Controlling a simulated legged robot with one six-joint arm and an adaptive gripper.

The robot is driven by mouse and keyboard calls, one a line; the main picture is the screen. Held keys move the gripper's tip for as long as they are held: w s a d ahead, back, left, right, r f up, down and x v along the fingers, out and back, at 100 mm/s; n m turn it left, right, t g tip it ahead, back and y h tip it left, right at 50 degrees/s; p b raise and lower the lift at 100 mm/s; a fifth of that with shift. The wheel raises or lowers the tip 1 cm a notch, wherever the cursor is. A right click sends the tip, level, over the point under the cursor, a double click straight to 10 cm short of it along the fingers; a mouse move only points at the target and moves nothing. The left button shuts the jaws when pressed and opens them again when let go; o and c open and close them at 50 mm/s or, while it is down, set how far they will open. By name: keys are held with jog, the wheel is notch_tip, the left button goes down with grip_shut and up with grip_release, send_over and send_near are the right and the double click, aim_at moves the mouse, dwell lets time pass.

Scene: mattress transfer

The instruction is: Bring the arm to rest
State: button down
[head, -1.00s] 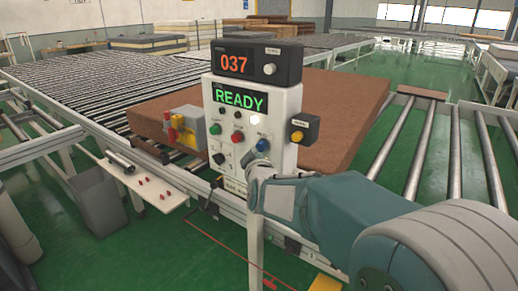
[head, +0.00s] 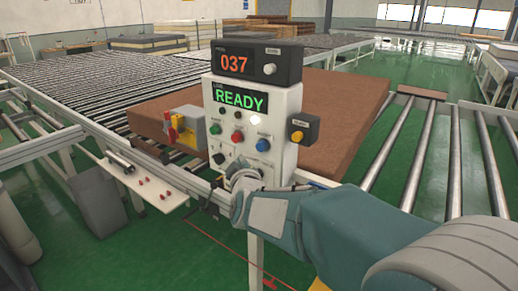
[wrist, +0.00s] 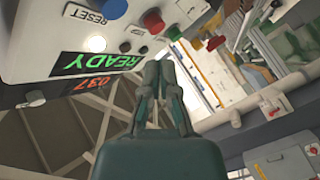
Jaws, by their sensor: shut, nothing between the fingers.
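My gripper (wrist: 158,72) shows in the wrist view with its two fingers close together and nothing between them. It is near the control panel, apart from its buttons as far as the wrist view shows. In the head view my arm reaches from the lower right to the lower front of the panel, and the fingers are hidden or too small to tell. The white control panel (head: 285,150) stands upright with a green READY display (head: 240,98) and an orange 037 display (head: 234,63). Its blue button (head: 263,145) and red button (head: 238,137) are uncovered.
A brown mattress (head: 340,115) lies on the roller conveyor behind the panel. Bare rollers (head: 455,160) extend at right. A yellow and red switch box (head: 185,130) and a white shelf (head: 143,185) are at left. Green floor (head: 180,250) is open in front.

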dwell(0.4)
jog(key=s+d+f+m+g, duration=0.2)
jog(key=s+d, duration=0.4)
jog(key=s, duration=0.4)
jog(key=s+d+f+m+g+h, duration=0.1)
jog(key=s+d+m+g, duration=0.4)
jog(key=s, duration=0.6)
jog(key=s+d+f+m+g+h, duration=0.1)
jog(key=s+d+f+m+g, duration=0.3)
jog(key=s, duration=0.7)
jog(key=d, duration=0.2)
jog(key=shift+d, duration=0.4)
